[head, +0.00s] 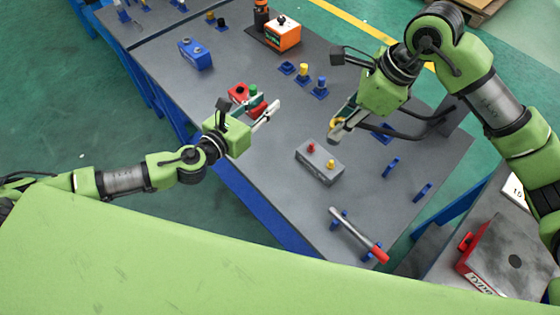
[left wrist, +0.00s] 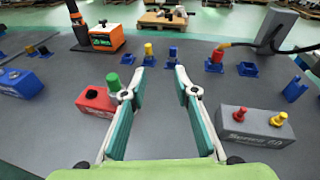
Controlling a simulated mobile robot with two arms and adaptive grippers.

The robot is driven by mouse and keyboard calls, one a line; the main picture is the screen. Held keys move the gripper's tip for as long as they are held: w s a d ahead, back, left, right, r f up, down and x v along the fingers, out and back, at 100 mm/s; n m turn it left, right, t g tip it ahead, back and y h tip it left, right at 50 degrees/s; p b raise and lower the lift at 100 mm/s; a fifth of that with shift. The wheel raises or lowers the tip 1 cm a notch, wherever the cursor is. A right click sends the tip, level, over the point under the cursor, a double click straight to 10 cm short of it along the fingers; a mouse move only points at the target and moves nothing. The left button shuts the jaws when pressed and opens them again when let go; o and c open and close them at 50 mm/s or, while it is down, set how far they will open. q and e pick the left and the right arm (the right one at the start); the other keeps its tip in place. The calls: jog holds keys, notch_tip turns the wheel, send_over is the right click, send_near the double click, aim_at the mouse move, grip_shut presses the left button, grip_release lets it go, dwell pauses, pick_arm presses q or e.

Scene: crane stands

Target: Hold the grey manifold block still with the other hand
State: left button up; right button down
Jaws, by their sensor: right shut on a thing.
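My left gripper (head: 264,113) is open and empty, left of and farther back than the block. Its two spread fingers (left wrist: 160,100) show in the left wrist view. My right gripper (head: 341,134) is above the table, beyond the block in the head view.
A red block (left wrist: 98,101) with a green fitting stands close to my left finger. A blue block (head: 195,54) and an orange box (head: 283,35) are farther back. A hose connector (left wrist: 220,48) and several blue holders stand beyond. A red-ended bar (head: 358,235) lies near the front.

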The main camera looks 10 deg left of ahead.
aim_at(310, 146)
pick_arm(q)
jog(key=s+d+f+m+g+h, duration=0.1)
jog(key=s+d+f+m, duration=0.1)
jog(key=s+d, duration=0.35)
jog(key=s+d+f+m+g+h, duration=0.1)
jog(key=s+d+f+g+h, duration=0.1)
jog(key=s, duration=0.6)
jog(key=x, duration=1.2)
jog(key=shift+a+r, duration=0.1)
jog(key=shift+r, duration=0.05)
grip_shut()
